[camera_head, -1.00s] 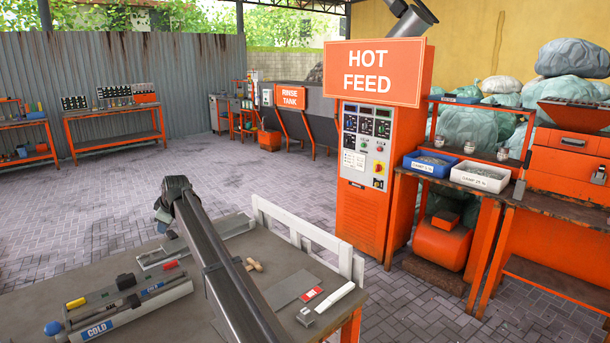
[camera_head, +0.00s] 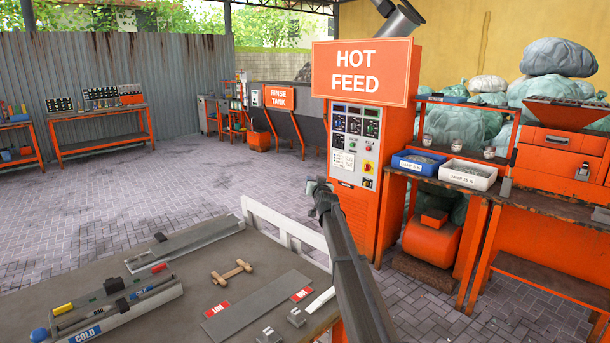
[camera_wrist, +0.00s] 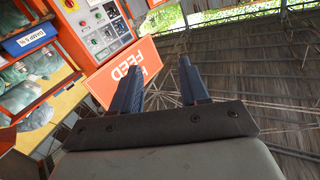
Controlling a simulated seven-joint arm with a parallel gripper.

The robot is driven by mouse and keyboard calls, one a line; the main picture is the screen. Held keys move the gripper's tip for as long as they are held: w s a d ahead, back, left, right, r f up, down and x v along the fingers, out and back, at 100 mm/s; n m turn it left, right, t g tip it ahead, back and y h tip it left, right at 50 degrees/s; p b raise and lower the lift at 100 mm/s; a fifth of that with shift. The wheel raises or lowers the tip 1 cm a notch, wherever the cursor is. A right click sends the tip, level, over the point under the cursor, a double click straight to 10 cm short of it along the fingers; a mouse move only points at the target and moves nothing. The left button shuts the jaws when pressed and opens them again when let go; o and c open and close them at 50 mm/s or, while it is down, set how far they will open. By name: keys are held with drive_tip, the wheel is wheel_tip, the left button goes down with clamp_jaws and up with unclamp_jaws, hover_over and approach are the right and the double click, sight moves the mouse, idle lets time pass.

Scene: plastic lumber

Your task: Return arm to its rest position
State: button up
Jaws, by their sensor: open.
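My gripper (camera_wrist: 158,82) shows in the wrist view with its two dark fingers apart and nothing between them. That view is tilted and takes in the roof and the hot feed sign. In the head view my arm rises from the lower right, over the table's right edge. Its far end is in front of the orange hot feed cabinet (camera_head: 352,215), apart from it as far as I can tell. The fingers cannot be made out there. The grey work table (camera_head: 150,258) lies to the left of my arm.
On the table are a cold tray (camera_head: 90,333) with coloured-handled tools, a wooden piece (camera_head: 232,272), a flat grey plate (camera_head: 258,307), red-and-white tags and small metal blocks. A white rail (camera_head: 285,232) lines the table's back right edge. Orange shelves with bins (camera_head: 468,174) stand at the right.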

drive_tip(key=s+d+f+m+g+h, duration=0.1)
drive_tip(key=s+d+f+h, duration=0.15)
drive_tip(key=d+f, duration=0.65)
drive_tip(key=s+d+f+m+g+h, duration=0.1)
drive_tip(key=s+d+f, duration=0.3)
drive_tip(key=d+f, duration=0.5)
drive_tip(key=s+f+g, duration=0.4)
drive_tip(key=s+f, duration=0.7)
drive_tip(key=f, duration=0.4)
drive_tip(key=s+f+g, duration=0.3)
drive_tip(key=s+f, duration=0.8)
drive_tip(key=f, duration=0.3)
drive_tip(key=s+a+f+g, duration=0.1)
drive_tip(key=s+f+g, duration=0.1)
drive_tip(key=s+f, duration=0.5)
drive_tip(key=s+a+f+n+g+y, duration=0.15)
drive_tip(key=s+f, duration=0.25)
drive_tip(key=s, duration=0.6)
drive_tip(key=s+a+f+g, duration=0.1)
drive_tip(key=s+f+g, duration=0.3)
drive_tip(key=s, duration=0.5)
drive_tip(key=s+f+g, duration=0.1)
drive_tip(key=s+g, duration=0.3)
drive_tip(key=s, duration=1.3)
drive_tip(key=s+a+f+g, duration=0.1)
drive_tip(key=s+f+g, duration=0.1)
drive_tip(key=s, duration=1.5)
drive_tip(key=shift+s+a+n+g+h, duration=0.15)
drive_tip(key=shift+n+g+h, duration=0.3)
drive_tip(key=shift+g, duration=0.4)
